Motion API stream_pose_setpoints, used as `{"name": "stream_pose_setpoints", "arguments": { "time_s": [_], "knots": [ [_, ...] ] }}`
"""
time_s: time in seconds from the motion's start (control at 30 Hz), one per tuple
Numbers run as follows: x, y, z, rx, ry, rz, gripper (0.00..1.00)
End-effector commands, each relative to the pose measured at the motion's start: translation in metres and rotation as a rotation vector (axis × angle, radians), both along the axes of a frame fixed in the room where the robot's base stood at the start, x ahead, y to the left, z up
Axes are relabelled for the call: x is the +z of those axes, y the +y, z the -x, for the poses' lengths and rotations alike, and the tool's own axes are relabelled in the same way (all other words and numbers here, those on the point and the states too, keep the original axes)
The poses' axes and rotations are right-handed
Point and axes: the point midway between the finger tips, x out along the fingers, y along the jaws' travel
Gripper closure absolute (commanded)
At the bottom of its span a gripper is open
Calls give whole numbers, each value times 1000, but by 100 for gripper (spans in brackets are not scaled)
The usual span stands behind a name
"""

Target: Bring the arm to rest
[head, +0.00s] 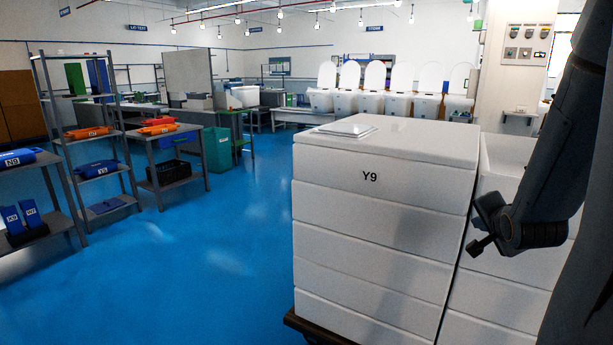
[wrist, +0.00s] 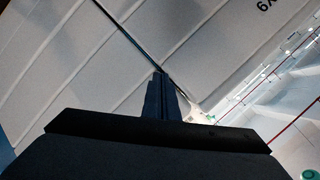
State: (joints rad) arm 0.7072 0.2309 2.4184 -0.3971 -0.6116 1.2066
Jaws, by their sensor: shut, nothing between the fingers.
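My dark arm (head: 565,130) hangs down at the right edge of the head view, bent at a lower joint. White panels and the Y9 marking fill much of the tilted wrist view. Whether the gripper touches the stack cannot be told.
A second white stack (head: 500,295) stands right beside the Y9 stack. Shelves (head: 62,150) with orange and blue items stand at the left. A teal bin (head: 217,148) is by a workbench. Blue floor (head: 200,270) is clear at centre left.

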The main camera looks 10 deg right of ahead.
Motion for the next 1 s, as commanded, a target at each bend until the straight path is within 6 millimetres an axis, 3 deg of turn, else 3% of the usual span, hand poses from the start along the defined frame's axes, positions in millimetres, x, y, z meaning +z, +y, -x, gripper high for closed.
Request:
{"name": "stream_pose_setpoints", "arguments": {
  "time_s": [0.03, 0.13, 0.27, 0.4, 0.5, 0.6, 0.7, 0.8, 1.0],
  "knots": [
    [-11, 30, -6, 65, 88, 32, 100],
    [-37, 87, -1, 212, 295, 105, 100],
    [-66, 161, 21, 445, 546, 190, 100],
    [-88, 239, 63, 743, 785, 269, 100],
    [-96, 283, 97, 951, 917, 310, 100],
    [-99, 314, 128, 1120, 1006, 334, 100],
    [-100, 331, 148, 1231, 1058, 346, 100],
    [-100, 338, 158, 1281, 1081, 351, 100],
    [-100, 338, 158, 1281, 1081, 351, 100]
  ]
}}
